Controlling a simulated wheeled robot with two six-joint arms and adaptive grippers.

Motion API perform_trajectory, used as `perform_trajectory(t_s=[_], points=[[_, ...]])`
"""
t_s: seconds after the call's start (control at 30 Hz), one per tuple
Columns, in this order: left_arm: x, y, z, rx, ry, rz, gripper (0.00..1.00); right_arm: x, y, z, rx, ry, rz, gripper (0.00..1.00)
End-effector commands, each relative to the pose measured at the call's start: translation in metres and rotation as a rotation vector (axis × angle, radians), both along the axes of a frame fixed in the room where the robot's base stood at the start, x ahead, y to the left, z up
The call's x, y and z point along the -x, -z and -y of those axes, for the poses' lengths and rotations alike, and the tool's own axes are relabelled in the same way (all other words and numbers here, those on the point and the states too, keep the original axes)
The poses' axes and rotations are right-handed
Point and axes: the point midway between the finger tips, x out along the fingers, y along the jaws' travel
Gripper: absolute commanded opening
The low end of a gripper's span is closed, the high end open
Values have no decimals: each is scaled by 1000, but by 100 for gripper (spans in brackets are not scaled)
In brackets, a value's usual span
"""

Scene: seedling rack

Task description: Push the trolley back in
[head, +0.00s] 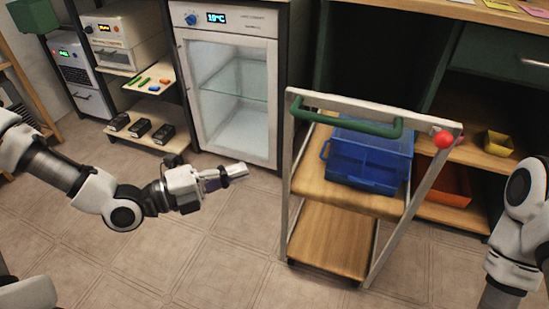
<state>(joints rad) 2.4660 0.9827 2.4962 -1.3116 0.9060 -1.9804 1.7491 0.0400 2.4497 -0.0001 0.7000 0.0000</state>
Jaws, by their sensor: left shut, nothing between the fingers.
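The trolley (288,215) stands on the tiled floor right of centre, with a pale metal frame, two wooden shelves and a green handle (345,122) across its near upper side. A red ball-shaped knob (443,139) shows at its upper right corner. A blue crate-like box (370,155) sits on its upper shelf. A dark opening (375,55) in the bench is behind the trolley. My left gripper (238,172) is shut and empty, left of the trolley and apart from it, in front of the small fridge. My right arm shows at the right edge; its gripper is out of the picture.
A glass-door fridge (232,85) stands behind my left gripper. Left of it are shelves with small tools and several dark boxes (140,128). The floor (200,250) in front is clear.

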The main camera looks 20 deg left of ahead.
Motion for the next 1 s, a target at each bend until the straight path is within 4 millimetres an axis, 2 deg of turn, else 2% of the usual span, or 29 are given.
perform_trajectory(t_s=[0.03,0.17,0.53,0.6,0.73,1.0], points=[[-4,5,5,-7,5,-1,0,0,8,0,0,0,0,35],[-13,5,17,-8,5,1,0,0,19,0,0,0,1,35],[-49,3,54,-6,5,2,0,0,39,0,0,0,1,35],[-64,2,52,-3,0,4,0,0,42,0,0,0,1,35],[-80,1,52,-1,0,1,0,0,45,0,0,0,1,35],[-87,-1,52,1,-1,-1,0,0,45,0,0,0,1,35]])
